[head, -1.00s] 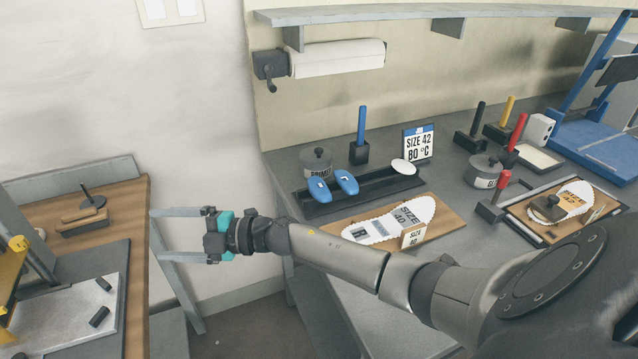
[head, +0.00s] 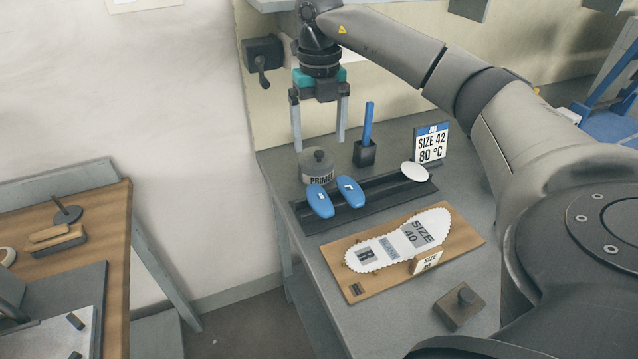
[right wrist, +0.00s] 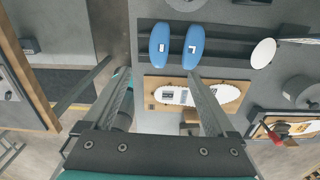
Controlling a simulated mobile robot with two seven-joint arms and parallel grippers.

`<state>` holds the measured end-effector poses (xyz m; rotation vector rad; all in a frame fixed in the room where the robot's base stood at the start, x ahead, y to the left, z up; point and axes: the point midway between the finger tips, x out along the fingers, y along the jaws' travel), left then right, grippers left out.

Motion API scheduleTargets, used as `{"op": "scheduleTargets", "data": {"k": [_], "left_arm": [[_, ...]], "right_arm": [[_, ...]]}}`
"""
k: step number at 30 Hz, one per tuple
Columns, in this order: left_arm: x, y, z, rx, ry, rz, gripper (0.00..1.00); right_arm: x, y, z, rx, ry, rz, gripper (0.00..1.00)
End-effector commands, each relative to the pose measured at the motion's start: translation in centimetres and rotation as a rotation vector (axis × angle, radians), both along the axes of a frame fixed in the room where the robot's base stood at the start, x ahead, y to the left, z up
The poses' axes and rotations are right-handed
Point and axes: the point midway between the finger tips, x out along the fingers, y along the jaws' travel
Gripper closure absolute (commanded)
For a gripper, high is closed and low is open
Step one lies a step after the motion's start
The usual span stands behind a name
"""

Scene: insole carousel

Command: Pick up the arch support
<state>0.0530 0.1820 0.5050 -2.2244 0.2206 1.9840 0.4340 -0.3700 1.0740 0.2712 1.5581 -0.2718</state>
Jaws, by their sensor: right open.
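Two blue oval pads, which look like the arch supports, lie side by side at the left end of a black tray (head: 378,199). The left pad (head: 319,201) and the right pad (head: 351,191) each carry a small white mark. Both also show in the right wrist view, the left one (right wrist: 160,45) and the right one (right wrist: 194,47). My right gripper (head: 319,146) is open and empty, fingers pointing down, above and behind the pads near the grey pot. It touches neither pad. My left gripper is in no current view.
A grey pot (head: 316,166) stands just behind the pads. A blue-handled tool in a black holder (head: 365,152) and a size sign (head: 431,145) stand behind the tray. A white insole (head: 399,238) lies on a wooden board (head: 359,289) in front. A white oval (head: 415,172) is at the tray's right end.

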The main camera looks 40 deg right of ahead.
Motion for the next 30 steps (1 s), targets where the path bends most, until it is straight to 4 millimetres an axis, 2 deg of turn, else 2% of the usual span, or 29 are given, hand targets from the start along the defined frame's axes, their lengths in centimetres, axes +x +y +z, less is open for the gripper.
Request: {"op": "scheduleTargets", "data": {"k": [3, 9, 12, 15, 20, 30], "left_arm": [[0.6, -0.5, -0.4, -0.007, -0.008, 0.001, 0.36], [-2.0, 0.4, -1.2, 0.007, 0.031, -0.001, 0.36], [-2.6, 0.6, -1.5, 0.01, 0.042, -0.002, 0.36], [-2.6, 0.7, -1.7, 0.011, 0.042, -0.002, 0.36], [-2.3, 0.7, -1.7, 0.011, 0.038, -0.003, 0.36], [-1.3, 0.6, -2.5, 0.008, 0.02, -0.003, 0.36]], "right_arm": [[-0.1, 0.0, -1.9, -0.001, 0.006, 0.001, 0.09], [-0.1, 0.0, -6.3, 0.001, 0.005, 0.002, 0.09], [-0.1, 0.1, -8.1, 0.001, 0.004, 0.003, 0.09], [0.0, 0.1, -9.2, 0.002, 0.002, 0.004, 0.09], [0.0, 0.1, -10.1, 0.002, 0.0, 0.004, 0.09], [0.4, -0.1, -14.6, 0.003, 0.001, 0.004, 0.09]]}}
